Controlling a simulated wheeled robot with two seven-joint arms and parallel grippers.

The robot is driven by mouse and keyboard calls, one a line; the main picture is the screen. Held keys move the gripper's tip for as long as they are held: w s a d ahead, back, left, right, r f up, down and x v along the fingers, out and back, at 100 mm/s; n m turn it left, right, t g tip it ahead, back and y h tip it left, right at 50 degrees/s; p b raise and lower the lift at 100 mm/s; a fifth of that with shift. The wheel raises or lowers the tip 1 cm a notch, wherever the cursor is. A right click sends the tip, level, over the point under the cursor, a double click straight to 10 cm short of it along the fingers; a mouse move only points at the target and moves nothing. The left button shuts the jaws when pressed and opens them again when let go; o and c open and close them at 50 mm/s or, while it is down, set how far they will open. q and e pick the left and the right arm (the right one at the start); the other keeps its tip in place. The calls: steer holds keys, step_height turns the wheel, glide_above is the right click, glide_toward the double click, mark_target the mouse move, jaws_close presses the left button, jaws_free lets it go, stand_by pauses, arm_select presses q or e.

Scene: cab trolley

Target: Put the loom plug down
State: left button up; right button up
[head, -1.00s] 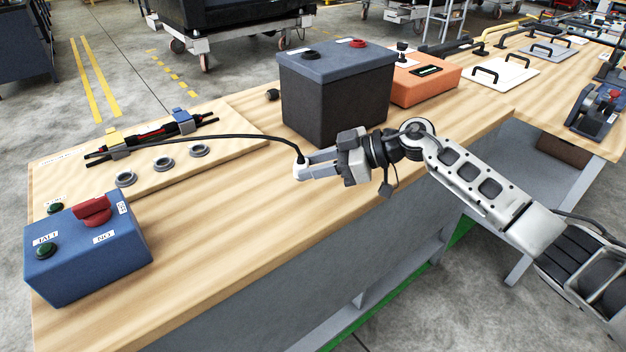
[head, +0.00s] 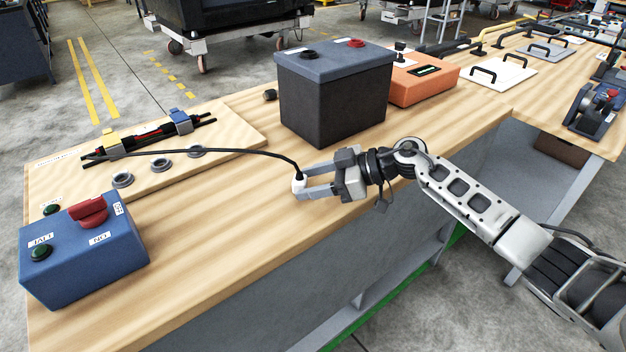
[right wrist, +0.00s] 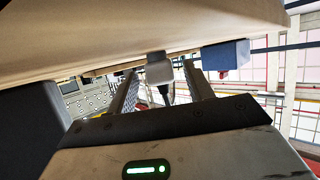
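The loom plug (head: 298,185) is a small pale block at the end of a black cable (head: 230,152), near the bench's front edge, in front of the black battery. It appears to stand on the wood, though the contact is hard to make out. My right gripper (head: 308,184) is open around it, with bare wood showing between the fingers. In the right wrist view the plug (right wrist: 160,69) sits between the spread fingertips (right wrist: 161,75), with a gap on each side. My left gripper is not in view.
The battery box (head: 333,100) stands close behind my right gripper, with an orange box (head: 423,84) beyond. A wooden board (head: 225,125) carries the clamped cable loom (head: 150,135) and grey rings (head: 160,166). A blue switch box (head: 85,250) stands front left. Bare bench lies between.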

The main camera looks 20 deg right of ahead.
steer(key=shift+r, duration=0.1)
steer(key=shift+d+r, duration=0.15)
steer(key=shift+d, duration=0.1)
steer(key=v, duration=1.1)
steer(key=shift+s+d+r, duration=0.1)
steer(key=shift+s+d, duration=0.1)
steer(key=shift+s, duration=0.05)
steer(key=shift+s, duration=0.1)
